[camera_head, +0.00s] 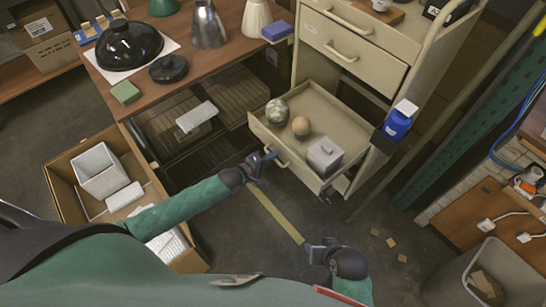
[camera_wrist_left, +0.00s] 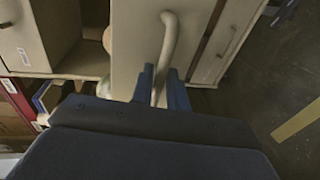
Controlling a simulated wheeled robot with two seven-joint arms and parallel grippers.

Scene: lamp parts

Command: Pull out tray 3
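The cream drawer cart stands at the upper right of the head view. Its lowest visible tray, tray 3 (camera_head: 335,118), is pulled well out. It holds a mottled ball (camera_head: 277,111), a brown egg-like ball (camera_head: 301,126) and a grey box (camera_head: 325,156). My left gripper (camera_head: 270,156) is at the handle on the tray's front. In the left wrist view, the blue fingers (camera_wrist_left: 162,88) lie closely on both sides of the curved handle (camera_wrist_left: 169,38). My right gripper (camera_head: 318,252) hangs low over the floor, away from the cart; its fingers are too unclear to judge.
Two upper drawers (camera_head: 352,55) are shut. A blue bottle (camera_head: 397,122) is at the cart's right corner. A wooden table (camera_head: 205,57) with lampshades is at left, with an open carton (camera_head: 68,190) below. A yellow floor strip (camera_head: 275,212) crosses clear floor before the tray.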

